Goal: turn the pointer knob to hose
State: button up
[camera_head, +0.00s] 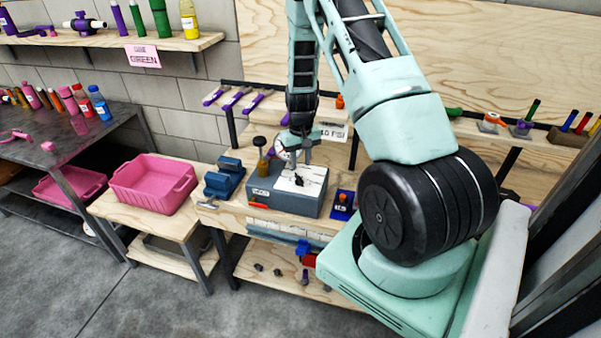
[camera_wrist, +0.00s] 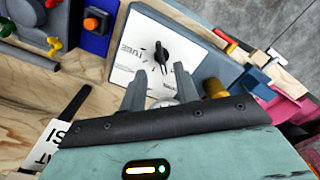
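The pointer knob (camera_wrist: 162,55) is black and sits on a white dial plate with printed marks. It also shows small in the head view (camera_head: 299,180). One label to its left in the wrist view seems to read "TUBE"; I cannot read a "hose" label. The plate lies on top of a grey-blue box (camera_head: 268,200) on the wooden bench. My gripper (camera_wrist: 160,70) is open and empty, its two grey fingers spread apart with their tips near the knob in the picture. In the head view my gripper (camera_head: 300,150) hangs above the box. I see no contact with the knob.
A blue block-shaped fixture (camera_head: 225,178) stands left of the box. A dark-capped yellow cylinder (camera_head: 261,160) and a white gauge (camera_head: 283,145) are close behind it. A blue plate with an orange button (camera_wrist: 95,22) lies to the other side. A pink bin (camera_head: 152,183) stands further left.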

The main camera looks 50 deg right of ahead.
aim_at(301, 179)
notch_tip(301, 179, down, 7)
jog(key=shift+r+p, duration=0.1)
jog(key=shift+p, duration=0.85)
grip_shut()
